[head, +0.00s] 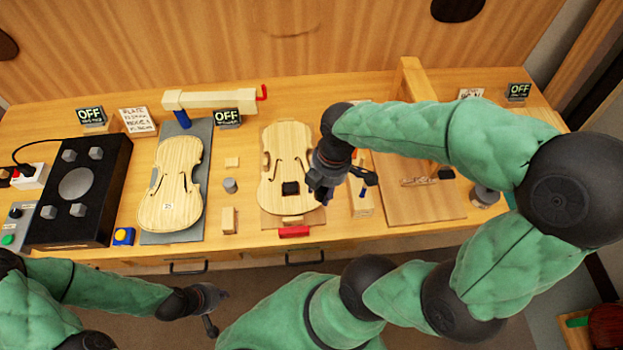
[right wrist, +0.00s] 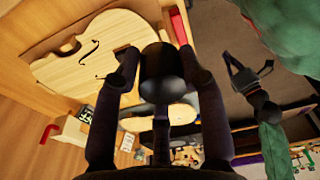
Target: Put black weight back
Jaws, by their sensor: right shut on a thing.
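The black weight (head: 290,188) is a small dark block over the lower part of the right-hand violin plate (head: 283,150) in the head view. My right gripper (head: 307,190) is shut on it, coming in from the plate's right side. In the right wrist view the weight (right wrist: 160,72) is dark and rounded between the two fingertips. I cannot tell whether it touches the plate. My left gripper (head: 216,310) is open and empty in front of the bench, low in the head view.
A second violin plate (head: 170,190) lies on a grey mat, beside a black box (head: 80,185) with knobs. Small wooden blocks and a grey cylinder (head: 230,185) stand between the plates. A red block (head: 293,231) is near the front edge. A board (head: 430,200) lies on the right.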

